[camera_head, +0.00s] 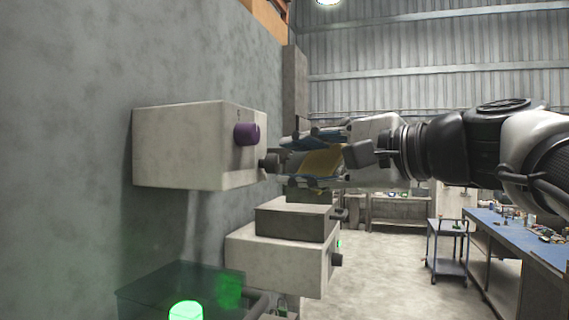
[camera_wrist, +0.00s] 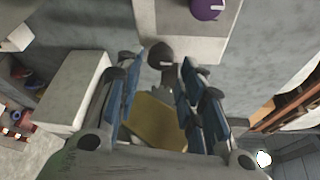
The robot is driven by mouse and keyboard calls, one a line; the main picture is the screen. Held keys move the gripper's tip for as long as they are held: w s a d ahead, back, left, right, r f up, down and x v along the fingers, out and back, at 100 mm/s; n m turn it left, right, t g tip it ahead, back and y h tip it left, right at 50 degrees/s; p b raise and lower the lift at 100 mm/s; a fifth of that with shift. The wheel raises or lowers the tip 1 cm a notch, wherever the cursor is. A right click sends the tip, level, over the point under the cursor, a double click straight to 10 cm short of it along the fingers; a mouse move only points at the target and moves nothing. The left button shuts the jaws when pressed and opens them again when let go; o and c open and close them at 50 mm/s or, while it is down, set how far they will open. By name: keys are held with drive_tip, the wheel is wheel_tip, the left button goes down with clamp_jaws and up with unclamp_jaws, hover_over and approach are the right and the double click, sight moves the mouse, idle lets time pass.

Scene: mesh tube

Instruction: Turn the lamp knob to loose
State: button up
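A pale box (camera_head: 180,148) on the grey wall carries a purple knob (camera_head: 247,133) and, lower down, a dark grey knob (camera_head: 269,160). I cannot tell from any label which is the lamp knob. The wrist view also shows the purple knob (camera_wrist: 207,9) at the top and the dark knob (camera_wrist: 160,54) near the centre. My gripper (camera_head: 288,150) is open in front of the dark knob. In the wrist view my gripper (camera_wrist: 157,72) has its blue-padded fingers on either side of that knob's line. Whether they touch it is unclear. The purple knob is outside the fingers.
Below are another pale box (camera_head: 275,262) with a dark knob (camera_head: 336,260) and a glowing green lamp (camera_head: 186,311) near a dark translucent box (camera_head: 150,287). A blue-topped workbench (camera_head: 520,240) and a small cart (camera_head: 449,250) stand at right. The floor between is clear.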

drive_tip(key=shift+v, duration=2.05)
